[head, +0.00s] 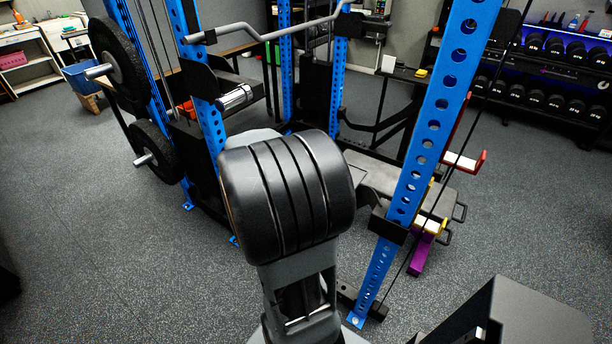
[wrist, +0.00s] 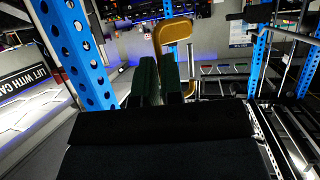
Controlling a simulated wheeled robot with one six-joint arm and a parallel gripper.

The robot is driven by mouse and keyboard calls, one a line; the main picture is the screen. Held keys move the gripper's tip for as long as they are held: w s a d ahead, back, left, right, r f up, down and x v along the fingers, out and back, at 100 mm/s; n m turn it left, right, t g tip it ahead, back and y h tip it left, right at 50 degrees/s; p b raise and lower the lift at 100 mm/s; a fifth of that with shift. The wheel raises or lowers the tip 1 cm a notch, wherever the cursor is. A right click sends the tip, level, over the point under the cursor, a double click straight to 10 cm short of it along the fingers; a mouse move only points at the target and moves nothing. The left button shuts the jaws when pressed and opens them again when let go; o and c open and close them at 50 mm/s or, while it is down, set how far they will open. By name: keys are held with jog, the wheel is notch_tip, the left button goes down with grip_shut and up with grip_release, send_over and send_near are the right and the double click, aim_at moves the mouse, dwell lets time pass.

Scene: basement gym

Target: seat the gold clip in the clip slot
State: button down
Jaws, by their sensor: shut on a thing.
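The gold clip (wrist: 174,31) shows in the wrist view as a bent, hook-like piece at the upper middle. My gripper (wrist: 157,66) has two dark green finger pads just below it. The fingers are close together, shut on the clip's lower part, and the clip sticks out beyond the fingertips. In the head view, my arm's large black rounded part hides the gripper and the clip. I cannot make out the clip slot for certain in either view.
A blue perforated rack upright (head: 422,140) stands right of my arm in the head view. A red bracket (head: 481,161) and a purple piece (head: 420,257) are on or near it. Weight plates (head: 119,58) hang at left. Floor (head: 80,240) is clear at left.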

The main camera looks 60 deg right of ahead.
jog(key=w+d+f, duration=0.2)
jog(key=d+f, duration=0.1)
jog(key=f, duration=0.1)
jog(key=w+d+f, duration=0.2)
jog(key=f, duration=0.2)
jog(key=w+d+f+b, duration=0.1)
jog(key=w+d+f, duration=0.1)
jog(key=d+f, duration=0.1)
jog(key=shift+w+d+f, duration=0.3)
jog(key=shift+w+f, duration=0.1)
jog(key=shift+f, duration=0.3)
jog(key=shift+w+d+f, duration=0.2)
jog(key=shift+f, duration=1.65)
jog(key=shift+f, duration=0.15)
jog(key=c, duration=1.3)
grip_release()
jog(key=shift+o, duration=0.2)
